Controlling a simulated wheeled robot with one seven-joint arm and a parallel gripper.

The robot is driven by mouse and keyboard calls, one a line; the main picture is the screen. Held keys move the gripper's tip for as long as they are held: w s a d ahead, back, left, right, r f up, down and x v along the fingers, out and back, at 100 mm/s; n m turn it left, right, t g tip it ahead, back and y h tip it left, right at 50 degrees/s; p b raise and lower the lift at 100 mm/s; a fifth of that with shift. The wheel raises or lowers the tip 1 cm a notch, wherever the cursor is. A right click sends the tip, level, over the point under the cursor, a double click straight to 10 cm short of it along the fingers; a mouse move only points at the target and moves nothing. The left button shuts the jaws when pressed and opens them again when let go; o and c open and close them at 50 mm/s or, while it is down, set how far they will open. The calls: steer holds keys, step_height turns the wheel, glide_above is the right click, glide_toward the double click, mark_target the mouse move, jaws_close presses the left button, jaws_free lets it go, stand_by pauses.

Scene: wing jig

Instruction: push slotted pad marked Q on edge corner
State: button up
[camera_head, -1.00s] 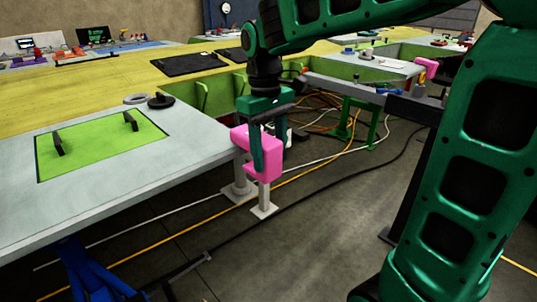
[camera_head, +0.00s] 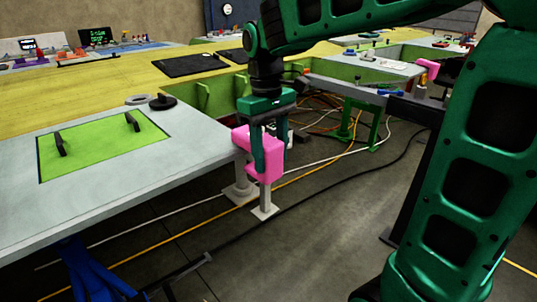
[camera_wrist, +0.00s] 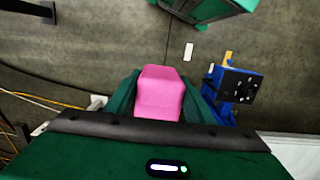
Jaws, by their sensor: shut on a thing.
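The pink slotted pad (camera_head: 266,160) is at the near right corner of the grey table top (camera_head: 205,150). Its left part overlaps the corner in the head view; whether the edge sits fully in its slot is hidden. No Q mark shows. My gripper (camera_head: 265,150) points down and is shut on the pad, with a finger across its face. In the wrist view the pad (camera_wrist: 159,95) sits between the two green fingers.
A green panel (camera_head: 100,143) with two dark handles lies on the table. A dark round knob (camera_head: 161,102) and a grey ring (camera_head: 138,100) lie behind it. Another pink pad (camera_head: 427,69) is at the far right. Cables run across the floor below.

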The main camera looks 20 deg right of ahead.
steer(key=shift+w+a+f, duration=0.1)
steer(key=shift+w+a, duration=0.25)
steer(key=shift+w, duration=0.65)
steer(key=shift+w+a+f, duration=0.1)
steer(key=shift+w+a, duration=0.2)
steer(key=shift+w, duration=0.75)
steer(key=shift+w+a+f, duration=0.1)
steer(key=shift+w+a, duration=0.25)
steer(key=shift+w, duration=0.65)
steer(key=o, duration=1.2)
steer(key=shift+o, duration=0.2)
steer(key=shift+r, duration=0.15)
steer(key=r, duration=0.7)
steer(key=w+r, duration=0.1)
steer(key=r, duration=0.2)
steer(key=shift+a+r, duration=0.15)
steer(key=shift+r, duration=0.05)
steer(key=s+d+f+m, duration=0.4)
steer(key=s+d+f, duration=0.2)
steer(key=s+d, duration=0.35)
steer(key=s+d+f+m, duration=0.3)
steer(key=s+d+f, duration=0.3)
steer(key=s+d, duration=0.3)
steer(key=s+f+m+t, duration=0.1)
steer(key=s+f+m, duration=0.2)
steer(key=s+f, duration=0.4)
steer(key=s, duration=0.3)
steer(key=shift+a+y, duration=0.15)
steer(key=shift+y, duration=0.15)
